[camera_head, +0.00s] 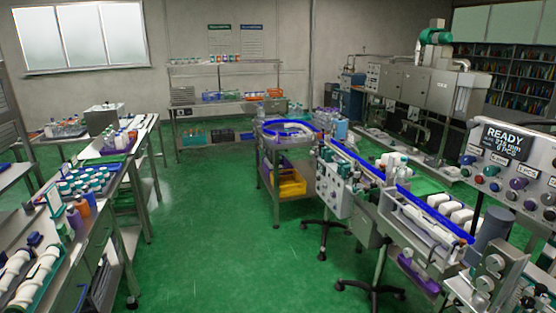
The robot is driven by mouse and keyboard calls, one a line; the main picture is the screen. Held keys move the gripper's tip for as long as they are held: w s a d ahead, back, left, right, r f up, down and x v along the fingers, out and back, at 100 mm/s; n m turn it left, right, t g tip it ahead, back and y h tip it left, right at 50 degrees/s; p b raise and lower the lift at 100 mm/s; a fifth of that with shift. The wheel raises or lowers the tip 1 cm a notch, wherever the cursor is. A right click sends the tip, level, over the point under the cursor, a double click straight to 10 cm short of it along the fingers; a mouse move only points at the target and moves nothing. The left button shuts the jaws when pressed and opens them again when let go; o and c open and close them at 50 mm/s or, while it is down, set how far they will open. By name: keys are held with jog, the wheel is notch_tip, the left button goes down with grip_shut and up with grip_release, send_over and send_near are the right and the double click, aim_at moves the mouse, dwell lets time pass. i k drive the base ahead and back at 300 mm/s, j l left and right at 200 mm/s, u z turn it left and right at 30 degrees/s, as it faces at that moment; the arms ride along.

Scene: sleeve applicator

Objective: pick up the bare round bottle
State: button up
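My gripper is not in view. Several small bottles stand on the left bench. Among them are a blue-purple bottle (89,198), an orange bottle (82,207) and a purple bottle (75,218) near the bench's right edge. White cylinders (40,270) lie in a green tray at the lower left. White bottles (455,212) also show beside the conveyor on the right. Which one is the bare round bottle I cannot tell at this size.
The green floor (200,240) is open between the left bench (100,235) and the blue-belted conveyor (345,153). Black stool bases (370,288) stand by the conveyor. A panel reading READY (507,142) is at the right. A shelf rack (225,95) stands at the back.

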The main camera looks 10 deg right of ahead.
aim_at(400, 177)
jog(key=i+z, duration=0.1)
jog(key=i, duration=0.5)
jog(key=i+j+z, duration=0.1)
jog(key=i, duration=0.45)
jog(key=i+j, duration=0.15)
jog(key=i, duration=0.45)
jog(key=i+l+z, duration=0.2)
jog(key=z, duration=0.25)
jog(key=i+z, duration=0.7)
jog(key=z, duration=0.15)
jog(key=i+j+z, duration=0.15)
jog(key=i+z, duration=0.15)
jog(key=z, duration=0.15)
